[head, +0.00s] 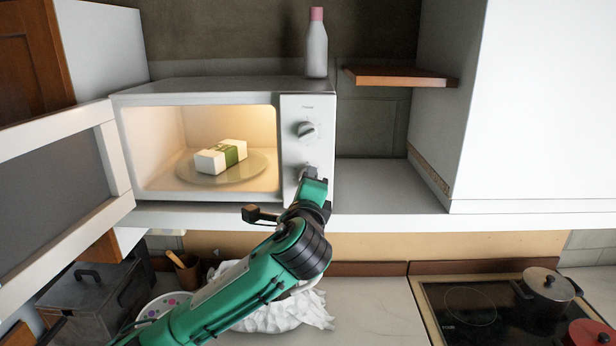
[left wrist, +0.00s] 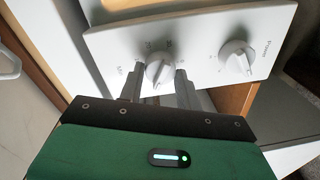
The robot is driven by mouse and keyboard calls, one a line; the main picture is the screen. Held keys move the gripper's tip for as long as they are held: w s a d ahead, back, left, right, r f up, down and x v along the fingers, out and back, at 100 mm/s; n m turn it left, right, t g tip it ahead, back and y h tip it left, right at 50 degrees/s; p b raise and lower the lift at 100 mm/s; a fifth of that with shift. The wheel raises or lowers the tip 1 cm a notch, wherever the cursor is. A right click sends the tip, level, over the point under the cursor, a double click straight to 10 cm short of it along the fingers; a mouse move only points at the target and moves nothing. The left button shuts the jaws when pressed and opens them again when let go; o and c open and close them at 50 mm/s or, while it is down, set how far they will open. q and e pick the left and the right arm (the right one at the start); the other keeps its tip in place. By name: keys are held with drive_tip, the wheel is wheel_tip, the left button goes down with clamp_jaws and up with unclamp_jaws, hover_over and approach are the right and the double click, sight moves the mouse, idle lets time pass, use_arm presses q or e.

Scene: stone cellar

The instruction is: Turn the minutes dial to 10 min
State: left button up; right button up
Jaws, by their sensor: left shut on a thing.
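The microwave (head: 308,98) stands on a white shelf with its door (head: 60,145) swung open to the left. Its panel has two knobs. The upper knob (head: 306,129) is free; in the left wrist view this other knob (left wrist: 237,60) sits at the right, by a label that seems to read "Power". The lower knob, the minutes dial (left wrist: 158,72), is between the fingers of my left gripper (left wrist: 155,85), which is shut on it. In the head view my left gripper (head: 308,174) mostly hides this dial. The dial's exact setting is too small to read. My right gripper is not in view.
A wrapped white block with a green band (head: 221,156) lies on the glass plate (head: 193,170) inside the lit microwave. A bottle with a pink cap (head: 316,45) stands on top. Below are crumpled white cloth (head: 300,312), a pot (head: 548,285) and a hob (head: 470,325). The shelf right of the microwave is clear.

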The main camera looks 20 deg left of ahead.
use_arm(q)
drive_tip(key=shift+f+m, duration=0.1)
drive_tip(key=shift+m, duration=2.9)
drive_tip(key=o, duration=1)
drive_tip(key=shift+b+v, duration=2.9)
drive_tip(key=shift+v, duration=4)
